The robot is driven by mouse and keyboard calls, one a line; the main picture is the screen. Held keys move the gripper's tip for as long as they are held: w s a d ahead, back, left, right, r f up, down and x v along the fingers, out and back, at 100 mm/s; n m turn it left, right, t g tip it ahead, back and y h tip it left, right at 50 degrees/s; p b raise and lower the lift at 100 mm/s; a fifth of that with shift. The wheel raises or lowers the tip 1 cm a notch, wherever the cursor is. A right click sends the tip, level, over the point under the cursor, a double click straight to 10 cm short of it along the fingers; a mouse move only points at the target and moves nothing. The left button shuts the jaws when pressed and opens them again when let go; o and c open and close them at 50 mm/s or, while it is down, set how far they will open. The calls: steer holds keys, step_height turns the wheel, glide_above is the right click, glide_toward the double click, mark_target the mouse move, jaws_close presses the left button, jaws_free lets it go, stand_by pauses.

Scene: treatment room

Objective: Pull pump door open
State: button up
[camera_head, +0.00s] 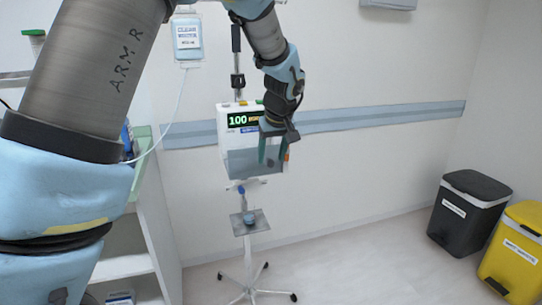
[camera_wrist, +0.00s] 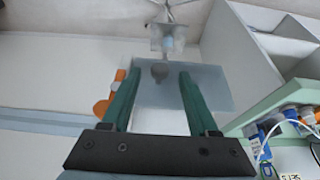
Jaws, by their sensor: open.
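The pump (camera_head: 229,112) is a white box on a pole, with a lit display reading 100. Its door (camera_head: 240,163) is a grey-blue see-through panel across the lower front and looks closed. In the wrist view the door (camera_wrist: 215,88) lies beyond my fingers, with a small round grey knob (camera_wrist: 160,71) on it. My gripper (camera_head: 273,158) is in front of the door's right part, with green fingers open. In the wrist view my gripper (camera_wrist: 158,76) has the knob between its fingertips in the picture. I cannot tell whether they touch it.
The pump's wheeled stand (camera_head: 248,260) has a small tray (camera_head: 262,228) below the pump. A shelf unit (camera_head: 130,263) stands at left. A fluid bag (camera_head: 188,38) hangs above it. Black (camera_head: 465,205) and yellow (camera_head: 515,262) bins stand at right. The floor between is clear.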

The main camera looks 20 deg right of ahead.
steer(key=shift+x, duration=0.8)
steer(key=shift+c, duration=0.2)
jaws_close()
stand_by(0.8)
